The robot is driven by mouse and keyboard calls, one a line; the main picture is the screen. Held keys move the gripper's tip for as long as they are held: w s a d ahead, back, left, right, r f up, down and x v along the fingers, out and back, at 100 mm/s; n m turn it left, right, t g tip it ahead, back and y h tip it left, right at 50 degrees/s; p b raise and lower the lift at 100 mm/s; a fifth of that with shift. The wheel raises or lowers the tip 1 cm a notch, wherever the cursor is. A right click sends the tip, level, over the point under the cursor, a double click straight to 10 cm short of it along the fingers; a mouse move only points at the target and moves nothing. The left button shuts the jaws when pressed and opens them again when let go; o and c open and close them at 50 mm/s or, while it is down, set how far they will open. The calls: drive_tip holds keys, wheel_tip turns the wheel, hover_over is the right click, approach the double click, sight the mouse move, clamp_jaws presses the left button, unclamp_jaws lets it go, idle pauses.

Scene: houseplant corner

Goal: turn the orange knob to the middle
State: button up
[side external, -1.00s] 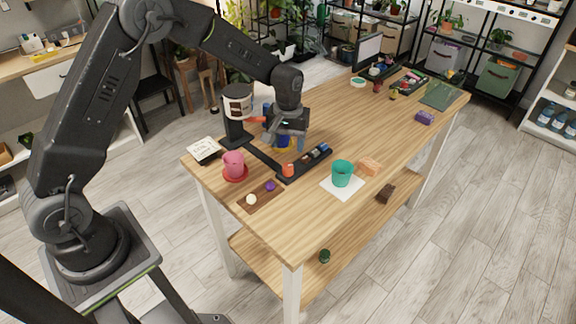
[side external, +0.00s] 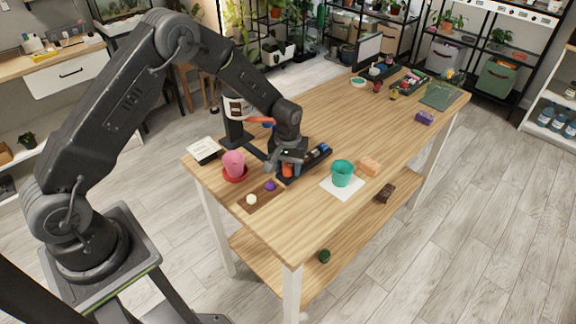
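An orange knob-like piece (side external: 287,171) stands at the near end of a long black tray or panel (side external: 318,161) on the wooden table. My gripper (side external: 288,165) points down right over this piece, and its fingers hide the upper part. I cannot tell whether the fingers touch it, or whether they are open or shut. The way the knob is turned is too small to read.
A pink pot on a red saucer (side external: 236,178) stands close on the left, below a black stand with a white container (side external: 236,106). A teal pot (side external: 342,173) stands on white paper at right. A brown mat (side external: 249,203) lies in front.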

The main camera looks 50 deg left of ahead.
drive_tip(key=c, duration=0.7)
drive_tip(key=shift+m, duration=0.4)
drive_tip(key=m, duration=0.4)
drive_tip(key=shift+m, duration=0.3)
drive_tip(key=m, duration=0.4)
drive_tip(key=shift+m, duration=0.4)
drive_tip(key=o, duration=0.9)
drive_tip(key=shift+o, duration=0.2)
